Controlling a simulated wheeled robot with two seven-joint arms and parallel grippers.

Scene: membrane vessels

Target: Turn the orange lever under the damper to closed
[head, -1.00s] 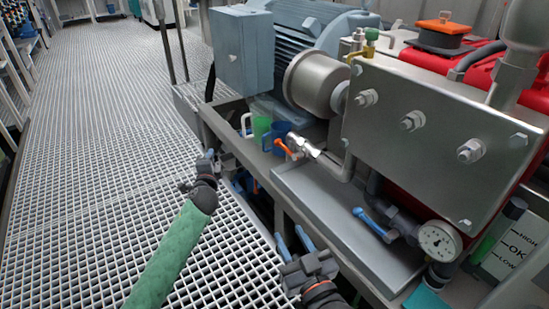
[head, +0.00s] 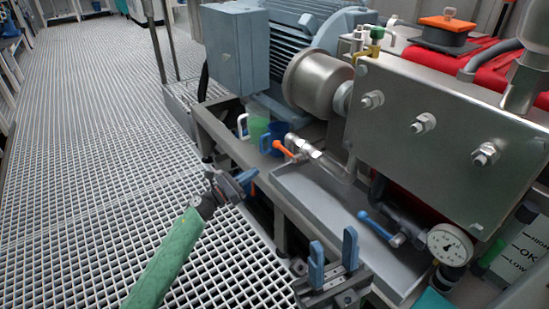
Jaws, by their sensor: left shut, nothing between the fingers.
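The orange lever (head: 283,148) sits on a silver valve (head: 303,147) below the rounded metal damper (head: 312,82). It points to the upper left, away from the pipe behind the valve. My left gripper (head: 249,175), on the green-sleeved arm, is shut and empty. In the picture it is just below and left of the lever, apart from it. My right gripper (head: 333,244) is open and empty, with its two blue fingers raised, well below the lever at the lower middle of the view.
A blue cup (head: 274,136) and a green cup (head: 256,128) stand close behind the lever. A blue lever (head: 376,226) and a pressure gauge (head: 450,245) are at the lower right. A metal tray (head: 325,200) lies below the valve. The grating floor (head: 90,150) at left is clear.

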